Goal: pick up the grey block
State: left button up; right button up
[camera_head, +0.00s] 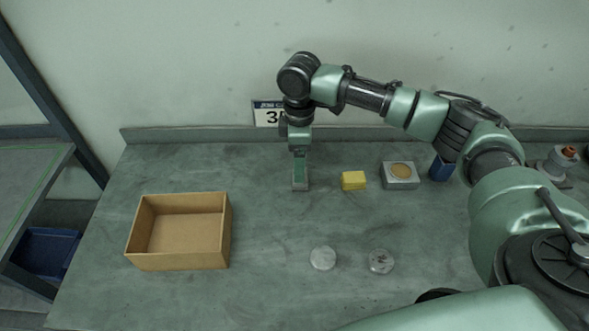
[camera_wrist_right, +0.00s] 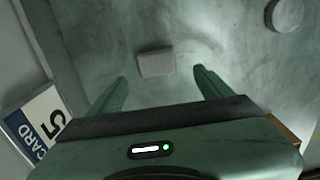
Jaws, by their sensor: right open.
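The grey block (camera_head: 300,186) lies on the grey table, just below my right gripper (camera_head: 300,160), which partly covers it in the head view. In the right wrist view the block (camera_wrist_right: 156,63) is a small pale grey box on the tabletop, between and beyond the fingertips. My right gripper (camera_wrist_right: 160,74) is open, with one finger to each side of the block in the picture. It points down, and no contact with the block shows. My left gripper is in neither view.
A yellow block (camera_head: 353,181), a grey box with a tan round top (camera_head: 401,175) and a blue object (camera_head: 440,169) stand to the right. Two grey discs (camera_head: 323,258) (camera_head: 381,261) lie in front. An open cardboard box (camera_head: 229,232) stands left. A wall sign (camera_head: 268,115) is behind.

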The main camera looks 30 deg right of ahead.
jog(key=shift+s+d+f+p, duration=0.1)
jog(key=shift+s+f+p, duration=0.05)
jog(key=shift+f, duration=0.25)
jog(key=shift+s+f+p, duration=0.1)
jog(key=shift+f+p, duration=0.05)
jog(key=shift+f, duration=0.25)
jog(key=f, duration=0.2)
jog(key=f+p, duration=0.1)
jog(key=f, duration=0.1)
jog(key=shift+w+d, duration=0.25)
jog(key=shift+w, duration=0.1)
jog(key=shift+f, duration=0.4)
jog(key=c, duration=1.7)
jog(key=shift+r, duration=0.1)
jog(key=shift+r, duration=0.45)
notch_tip(320, 180, up, 19)
jog(key=b, duration=0.3)
